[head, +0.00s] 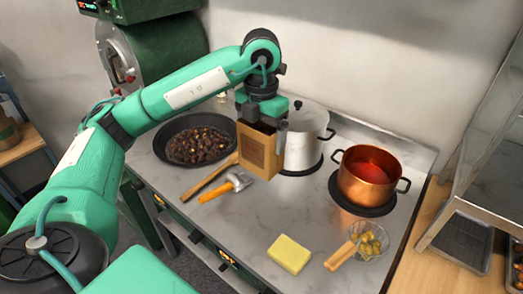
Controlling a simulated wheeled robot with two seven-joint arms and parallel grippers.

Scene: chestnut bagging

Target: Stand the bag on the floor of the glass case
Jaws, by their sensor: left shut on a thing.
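The brown paper bag (258,154) hangs upright from my left gripper (262,112) in the head view. The gripper is shut on the bag's upper part, and its fingers point down. The bag is over the stove counter, in front of the silver pot; I cannot tell whether its base touches the counter. A metal-framed case (437,240) at the right edge seems to be the glass case. It is only partly in view, and the bag is well to its left. My right gripper is not in view.
A pan of chestnuts (196,146) is left of the bag. The silver pot (304,148) and a copper pot (368,184) of red liquid stand behind and right. An orange-handled tool (222,188), yellow sponge (289,254) and strainer (366,241) lie in front. Bare counter lies between them.

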